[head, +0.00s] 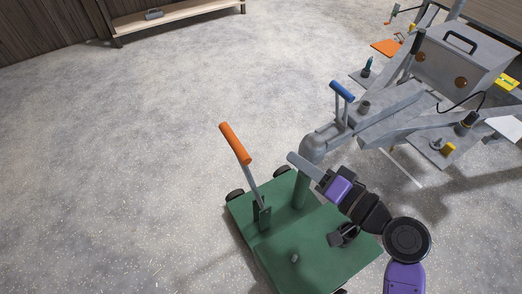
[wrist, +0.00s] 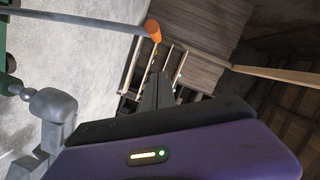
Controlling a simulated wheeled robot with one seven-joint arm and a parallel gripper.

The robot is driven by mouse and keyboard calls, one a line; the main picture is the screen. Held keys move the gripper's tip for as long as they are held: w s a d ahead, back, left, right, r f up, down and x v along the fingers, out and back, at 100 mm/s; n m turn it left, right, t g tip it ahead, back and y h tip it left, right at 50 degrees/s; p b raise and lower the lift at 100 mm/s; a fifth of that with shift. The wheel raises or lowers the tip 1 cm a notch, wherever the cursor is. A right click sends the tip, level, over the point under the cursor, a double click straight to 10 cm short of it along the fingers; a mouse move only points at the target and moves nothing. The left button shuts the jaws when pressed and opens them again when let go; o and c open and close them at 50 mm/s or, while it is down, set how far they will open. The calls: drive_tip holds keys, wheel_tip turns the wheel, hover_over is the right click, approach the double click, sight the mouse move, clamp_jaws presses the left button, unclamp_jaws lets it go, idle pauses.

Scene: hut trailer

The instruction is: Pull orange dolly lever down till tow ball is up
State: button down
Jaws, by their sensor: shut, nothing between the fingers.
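The green dolly (head: 325,255) stands on the floor in the lower middle of the head view. Its lever, a grey rod with an orange grip (head: 235,143), rises from a bracket and leans up and to the left. The orange grip (wrist: 153,30) also shows at the top of the wrist view.
The grey trailer frame (head: 395,110) with a blue-handled jack (head: 342,91) stands right of the dolly. A grey box (head: 460,60) sits on it. A low wooden shelf (head: 180,14) is by the back wall. The floor left of the dolly is clear.

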drive_tip(key=w+a+f, duration=0.3)
drive_tip(key=w+a, duration=0.2)
drive_tip(key=a, duration=0.4)
drive_tip(key=shift+a+f+p, duration=0.3)
drive_tip(key=shift+a+p, duration=0.1)
